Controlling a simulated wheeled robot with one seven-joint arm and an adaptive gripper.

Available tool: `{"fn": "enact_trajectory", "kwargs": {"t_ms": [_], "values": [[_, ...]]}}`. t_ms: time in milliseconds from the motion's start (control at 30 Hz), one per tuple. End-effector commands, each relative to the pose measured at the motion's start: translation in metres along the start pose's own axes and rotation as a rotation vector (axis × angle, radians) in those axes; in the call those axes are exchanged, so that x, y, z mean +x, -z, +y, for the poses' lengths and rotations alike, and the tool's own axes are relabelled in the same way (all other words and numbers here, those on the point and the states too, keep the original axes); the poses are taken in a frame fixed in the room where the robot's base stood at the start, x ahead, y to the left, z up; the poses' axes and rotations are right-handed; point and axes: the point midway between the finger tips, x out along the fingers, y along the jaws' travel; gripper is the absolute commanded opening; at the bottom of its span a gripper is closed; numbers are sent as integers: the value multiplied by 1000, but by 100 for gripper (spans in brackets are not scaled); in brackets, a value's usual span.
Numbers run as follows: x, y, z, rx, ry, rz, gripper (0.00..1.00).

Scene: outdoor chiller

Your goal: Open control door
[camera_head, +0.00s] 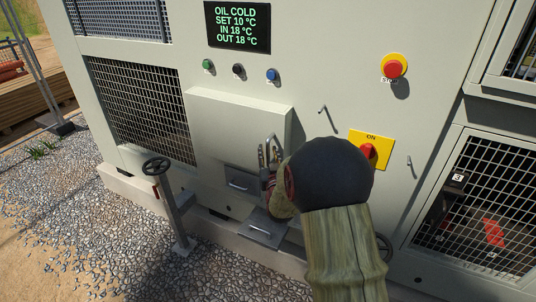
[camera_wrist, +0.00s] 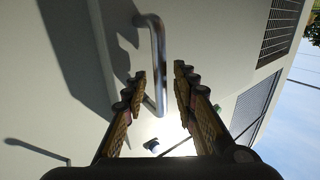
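The control door seems to be the pale raised panel (camera_head: 235,125) on the front of the beige chiller, and it looks closed. A metal bar handle (camera_head: 271,140) stands at its right edge. The handle also shows in the wrist view (camera_wrist: 157,35), bent at its top and running down between my fingers. My gripper (camera_head: 268,157) is at the handle, partly hidden by my arm in the head view. In the wrist view my gripper (camera_wrist: 160,72) is open, with one finger on each side of the bar and visible gaps to it.
A display (camera_head: 237,27) and several buttons sit above the panel. A red stop button (camera_head: 395,66) and a yellow-backed red switch (camera_head: 368,150) are to the right. A post with a handwheel (camera_head: 157,166) stands at the lower left. Gravel (camera_head: 80,225) lies in front.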

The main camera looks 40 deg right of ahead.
Motion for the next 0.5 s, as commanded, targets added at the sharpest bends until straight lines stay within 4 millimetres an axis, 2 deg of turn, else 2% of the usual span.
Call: {"fn": "enact_trajectory", "kwargs": {"t_ms": [100,367,500], "values": [[6,0,0,0,0,0,28],[8,1,0,0,0,0,28],[8,1,0,0,0,0,21]]}}
